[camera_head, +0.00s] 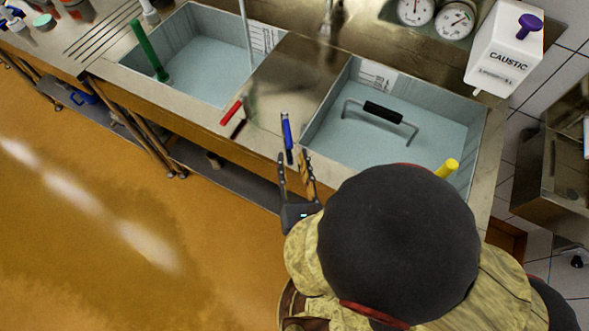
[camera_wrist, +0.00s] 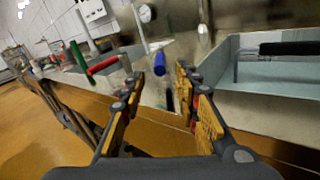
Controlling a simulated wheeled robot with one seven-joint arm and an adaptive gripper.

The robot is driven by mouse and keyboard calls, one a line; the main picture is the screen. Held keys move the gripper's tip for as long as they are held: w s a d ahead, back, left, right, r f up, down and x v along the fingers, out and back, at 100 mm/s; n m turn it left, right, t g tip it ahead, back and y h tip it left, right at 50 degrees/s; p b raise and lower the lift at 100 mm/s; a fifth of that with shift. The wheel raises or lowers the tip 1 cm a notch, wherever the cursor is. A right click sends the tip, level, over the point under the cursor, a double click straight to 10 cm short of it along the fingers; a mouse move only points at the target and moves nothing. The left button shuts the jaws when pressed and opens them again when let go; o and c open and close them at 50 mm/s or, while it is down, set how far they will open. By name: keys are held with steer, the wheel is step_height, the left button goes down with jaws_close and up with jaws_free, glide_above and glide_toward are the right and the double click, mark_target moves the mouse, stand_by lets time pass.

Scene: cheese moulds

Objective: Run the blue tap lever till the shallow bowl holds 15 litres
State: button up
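The blue tap lever (camera_head: 287,132) stands upright at the front of the counter between two basins. My gripper (camera_head: 293,162) is open just in front of it. In the wrist view the blue lever (camera_wrist: 159,58) shows between and beyond the two fingertips, with no contact visible. The left basin (camera_head: 205,22) and the right basin (camera_head: 345,85) are both pale blue inside, with a scale plate on a wall. I cannot tell which is the shallow bowl, nor read the levels. My own arm hides part of the right basin's front.
A red lever (camera_head: 231,112) lies left of the blue one. A green stick (camera_head: 148,50) stands in the left basin. A black-handled bar (camera_head: 382,112) and a yellow stick (camera_head: 447,168) are at the right basin. Gauges (camera_head: 456,21) and a caustic container (camera_head: 503,50) are behind. Floor at left is clear.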

steer(key=shift+s+d, duration=0.2)
steer(key=shift+s, duration=0.9)
steer(key=shift+c, duration=0.4)
